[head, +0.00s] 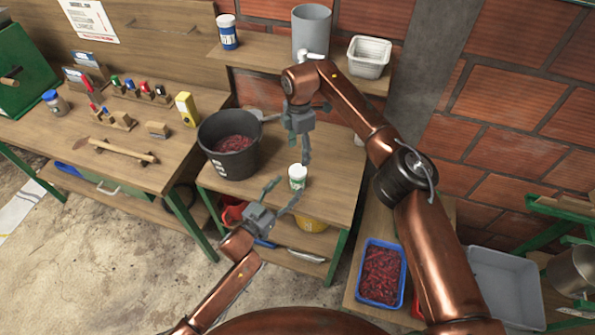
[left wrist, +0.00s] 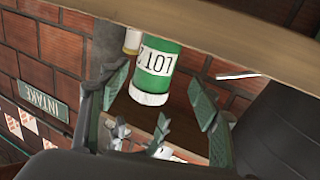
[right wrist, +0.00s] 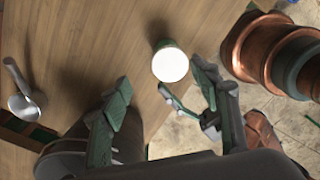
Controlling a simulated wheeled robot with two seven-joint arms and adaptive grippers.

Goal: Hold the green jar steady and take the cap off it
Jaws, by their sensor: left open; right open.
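The green jar (head: 298,179) stands upright on the wooden table near its front edge, with its white cap (head: 298,170) on. The left wrist view shows the jar (left wrist: 157,62) upside down, with a LOT label and the cap (left wrist: 149,97). My left gripper (head: 284,191) is open in front of the jar, its fingers pointing toward it. My right gripper (head: 305,152) is open above and behind the jar, fingers pointing down. In the right wrist view the cap (right wrist: 170,65) shows from above, between the spread fingers and beyond their tips. Neither gripper visibly holds anything.
A metal scoop (right wrist: 22,103) lies in the right wrist view. A brick wall (head: 490,120) stands behind.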

